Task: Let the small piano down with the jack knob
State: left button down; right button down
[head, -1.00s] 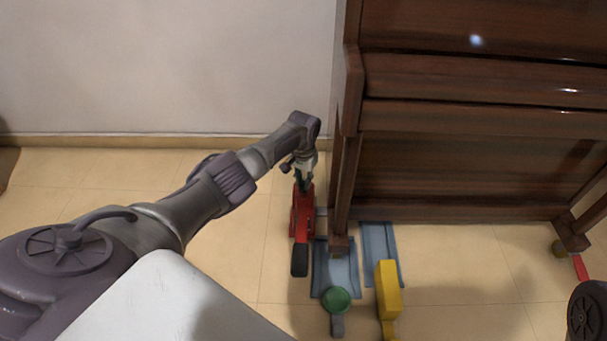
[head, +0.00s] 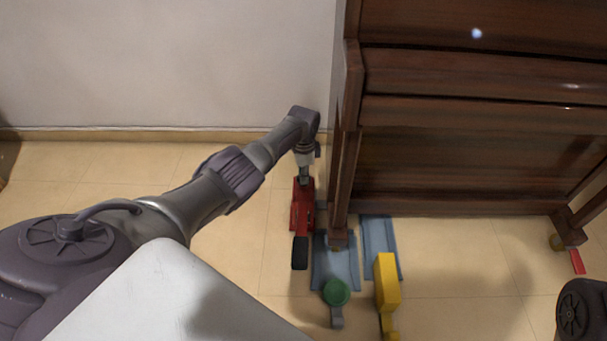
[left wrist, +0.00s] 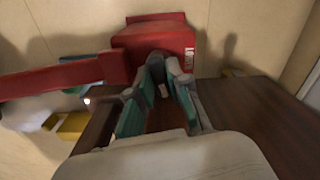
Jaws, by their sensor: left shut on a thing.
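The small brown piano (head: 470,165) stands against the wall at the right of the head view. The red jack (head: 302,208) is on the floor beside its left leg, with a black-ended handle (head: 300,253) towards me. My left gripper (head: 304,179) points down at the jack's top. In the left wrist view its teal-padded fingers (left wrist: 160,95) are shut on the dark jack knob (left wrist: 157,68), mostly hidden between them, close to the red jack body (left wrist: 155,42). I cannot tell whether the piano's left foot (head: 338,241) touches the mat below. My right gripper is out of view.
Blue mats (head: 381,250) lie around the piano's left foot. A green round-topped tool (head: 336,292) and a yellow tool (head: 387,282) are in front of it. A small red piece (head: 577,262) lies by the right foot. The floor left of the jack is clear.

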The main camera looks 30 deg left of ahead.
pick_arm(q)
jog(key=shift+m, duration=1.2)
jog(key=c, duration=1.1)
grip_release()
jog(key=shift+r, duration=0.15)
notch_tip(320, 180, up, 12)
jog(key=shift+f, duration=0.2)
